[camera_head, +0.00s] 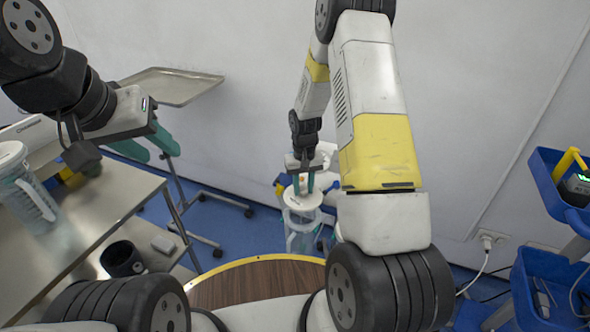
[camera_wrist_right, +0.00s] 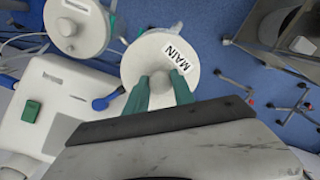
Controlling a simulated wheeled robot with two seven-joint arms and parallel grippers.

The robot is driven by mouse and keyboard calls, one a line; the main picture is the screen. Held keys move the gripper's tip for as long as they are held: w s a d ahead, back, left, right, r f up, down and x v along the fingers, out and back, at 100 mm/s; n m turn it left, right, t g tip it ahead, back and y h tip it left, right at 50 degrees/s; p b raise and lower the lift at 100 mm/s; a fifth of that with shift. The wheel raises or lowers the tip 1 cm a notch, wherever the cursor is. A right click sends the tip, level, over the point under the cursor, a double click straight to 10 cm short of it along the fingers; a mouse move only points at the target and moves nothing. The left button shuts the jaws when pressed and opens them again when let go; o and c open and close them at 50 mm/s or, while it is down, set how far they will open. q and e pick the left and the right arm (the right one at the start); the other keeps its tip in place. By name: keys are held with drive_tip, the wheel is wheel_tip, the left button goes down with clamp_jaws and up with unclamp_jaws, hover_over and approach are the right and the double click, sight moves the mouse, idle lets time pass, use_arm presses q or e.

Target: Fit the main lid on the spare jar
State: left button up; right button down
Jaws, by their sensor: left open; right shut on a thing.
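My right gripper (camera_head: 304,188) is shut on the knob of a white round lid (camera_head: 302,200). In the right wrist view, the lid (camera_wrist_right: 155,55) reads MAIN and its knob (camera_wrist_right: 160,83) is between my green fingers (camera_wrist_right: 162,92). A clear jar (camera_head: 300,238) shows directly below the lid in the head view; I cannot tell whether the lid is seated on it. My left gripper (camera_head: 152,148) is open and empty, above the floor beyond the steel table. Another clear jar (camera_head: 35,205) with a white top stands on that table at the far left. No jar's label is readable.
The steel table (camera_head: 85,225) is at left, with a dark cup (camera_head: 122,258) near its lower shelf. A tray stand (camera_head: 175,87) is behind. Blue bins (camera_head: 548,290) stand at right. The right wrist view shows a second white lid (camera_wrist_right: 78,26) and a white machine (camera_wrist_right: 60,105).

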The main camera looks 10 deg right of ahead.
sight(303, 196)
drive_tip(key=shift+f, duration=2.9)
drive_tip(key=shift+f, duration=1.15)
drive_tip(key=c, duration=1)
unclamp_jaws()
drive_tip(key=shift+r, duration=3.9)
